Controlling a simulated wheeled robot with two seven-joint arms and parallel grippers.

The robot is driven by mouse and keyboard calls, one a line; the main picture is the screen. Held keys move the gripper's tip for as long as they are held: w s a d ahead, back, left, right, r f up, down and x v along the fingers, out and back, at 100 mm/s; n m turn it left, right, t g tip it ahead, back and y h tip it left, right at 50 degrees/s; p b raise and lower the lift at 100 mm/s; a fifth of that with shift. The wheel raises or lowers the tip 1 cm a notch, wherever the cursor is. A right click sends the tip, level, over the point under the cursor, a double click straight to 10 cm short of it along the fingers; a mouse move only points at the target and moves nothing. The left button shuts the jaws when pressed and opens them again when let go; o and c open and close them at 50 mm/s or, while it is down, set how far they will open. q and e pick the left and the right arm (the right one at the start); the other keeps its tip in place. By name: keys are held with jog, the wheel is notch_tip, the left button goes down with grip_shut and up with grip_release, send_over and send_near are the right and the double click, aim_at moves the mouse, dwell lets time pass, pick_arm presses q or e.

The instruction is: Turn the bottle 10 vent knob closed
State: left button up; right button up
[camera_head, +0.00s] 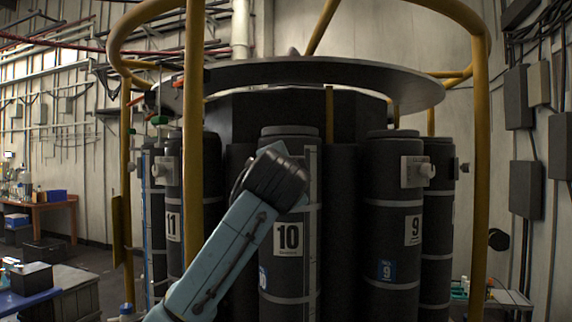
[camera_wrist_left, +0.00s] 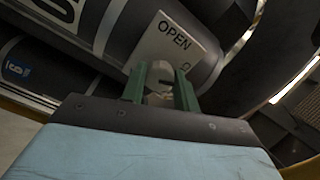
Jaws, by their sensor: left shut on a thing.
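Bottle 10 (camera_head: 307,221) is a tall black cylinder with pale bands and a white "10" label, standing upright at the centre of the head view. My left arm rises from the bottom to its upper part, and the dark wrist hides the vent knob there. In the left wrist view, a pale panel (camera_wrist_left: 162,42) on the bottle reads "OPEN". The grey vent knob (camera_wrist_left: 158,96) sits below that word, between the green fingers of my left gripper (camera_wrist_left: 161,78), which are shut on it. The fingers partly hide the knob, so its turn angle is unclear. My right gripper is not in view.
Bottle 9 (camera_head: 393,222), with its own knob (camera_head: 427,170), stands to the right. Bottle 11 (camera_head: 173,200) is to the left. Yellow frame posts (camera_head: 480,180) surround the bottles, and a round plate (camera_head: 320,72) hangs over them.

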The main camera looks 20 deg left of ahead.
pick_arm(q)
jog(key=shift+r+m+p, duration=0.1)
jog(key=shift+m+p, duration=1.55)
jog(key=shift+m, duration=0.65)
jog(key=o, duration=1)
jog(key=b+v, duration=0.3)
jog(key=v, duration=1)
jog(key=shift+s+d+b, duration=0.1)
jog(key=shift+s+b, duration=0.1)
jog(key=shift+b, duration=0.1)
